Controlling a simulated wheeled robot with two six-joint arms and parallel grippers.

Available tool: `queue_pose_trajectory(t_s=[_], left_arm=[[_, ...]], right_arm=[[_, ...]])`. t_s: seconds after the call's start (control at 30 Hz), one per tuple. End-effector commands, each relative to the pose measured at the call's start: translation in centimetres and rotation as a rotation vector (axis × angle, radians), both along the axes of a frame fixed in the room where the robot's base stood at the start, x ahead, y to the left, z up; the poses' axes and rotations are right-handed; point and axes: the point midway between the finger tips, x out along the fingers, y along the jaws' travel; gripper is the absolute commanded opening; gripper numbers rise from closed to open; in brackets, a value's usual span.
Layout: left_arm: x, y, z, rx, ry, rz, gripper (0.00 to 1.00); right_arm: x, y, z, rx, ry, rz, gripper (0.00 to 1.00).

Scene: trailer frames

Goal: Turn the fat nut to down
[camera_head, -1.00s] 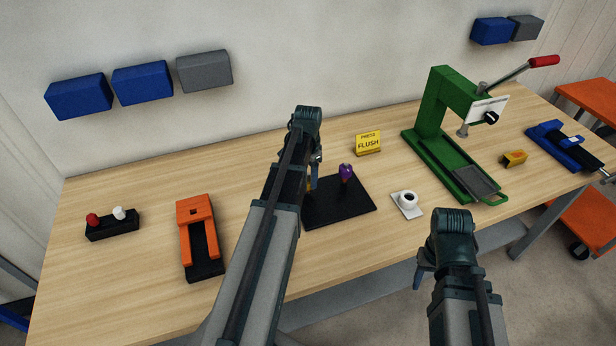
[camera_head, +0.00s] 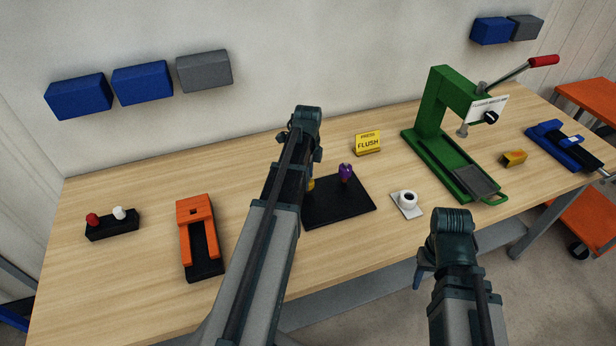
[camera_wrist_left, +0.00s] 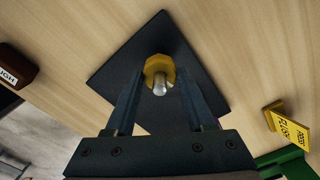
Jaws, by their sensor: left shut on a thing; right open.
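The fat nut is yellow and sits around a silver stud on a black plate (camera_head: 345,210). In the left wrist view the nut (camera_wrist_left: 158,66) lies between the two fingers of my left gripper (camera_wrist_left: 160,88), which is shut on it. In the head view only a sliver of the nut (camera_head: 311,184) shows beside my left arm, which hides the fingertips. A purple-topped post (camera_head: 346,172) stands on the same plate, right of the nut. My right gripper (camera_head: 425,276) is open, low in front of the table, away from the plate.
A yellow flush sign (camera_head: 367,143) stands behind the plate. An orange-and-black fixture (camera_head: 198,235) and a red-and-white button box (camera_head: 112,225) are left. Bare table lies between them.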

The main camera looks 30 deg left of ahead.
Motion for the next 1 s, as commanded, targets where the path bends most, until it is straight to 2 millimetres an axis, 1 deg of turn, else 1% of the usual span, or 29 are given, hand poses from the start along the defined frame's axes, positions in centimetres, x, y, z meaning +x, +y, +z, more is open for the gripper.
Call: queue_pose_trajectory(t_s=[0.03, 1.0], left_arm=[[0.14, 0.27, 0.07, 0.006, -0.003, -0.041, 0.00], [0.18, 0.26, 0.06, 0.005, -0.002, -0.952, 0.00]], right_arm=[[0.01, 0.00, 0.07, 0.000, 0.000, 0.000, 0.50], [0.00, 0.00, 0.06, 0.000, 0.000, 0.000, 0.50]])
